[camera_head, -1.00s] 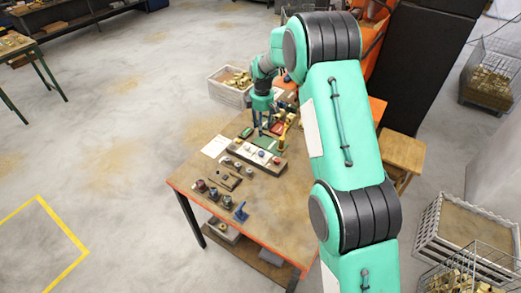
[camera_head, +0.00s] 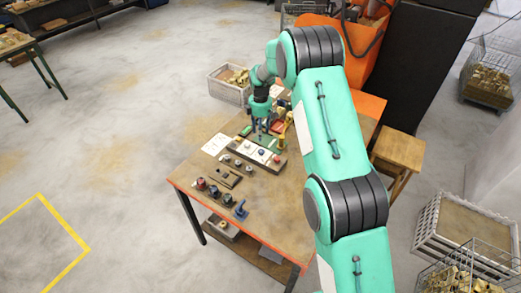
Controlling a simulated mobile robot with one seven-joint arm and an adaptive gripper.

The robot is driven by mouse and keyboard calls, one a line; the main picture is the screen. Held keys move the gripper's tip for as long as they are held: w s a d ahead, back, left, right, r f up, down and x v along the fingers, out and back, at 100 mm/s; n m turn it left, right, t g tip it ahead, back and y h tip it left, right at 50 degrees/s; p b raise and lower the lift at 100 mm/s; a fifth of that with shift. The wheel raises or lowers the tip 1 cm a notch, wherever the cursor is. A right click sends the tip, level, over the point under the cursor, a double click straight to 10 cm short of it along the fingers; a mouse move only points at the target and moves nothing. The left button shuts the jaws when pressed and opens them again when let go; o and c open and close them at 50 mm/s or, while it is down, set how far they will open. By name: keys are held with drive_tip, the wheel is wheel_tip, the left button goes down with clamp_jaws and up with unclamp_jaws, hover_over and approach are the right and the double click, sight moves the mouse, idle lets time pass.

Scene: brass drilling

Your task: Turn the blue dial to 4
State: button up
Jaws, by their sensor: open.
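The wooden workbench (camera_head: 275,205) has an orange edge. Several small dark parts (camera_head: 213,190) and a blue item (camera_head: 240,208) stand at its near side. A white sheet (camera_head: 216,144) lies to the left.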

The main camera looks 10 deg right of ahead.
sight(260, 151)
wheel_tip(260, 151, down, 13)
drive_tip(key=shift+r+p, duration=0.15)
drive_tip(key=shift+p, duration=0.4)
drive_tip(key=shift+c, duration=0.5)
clamp_jaws()
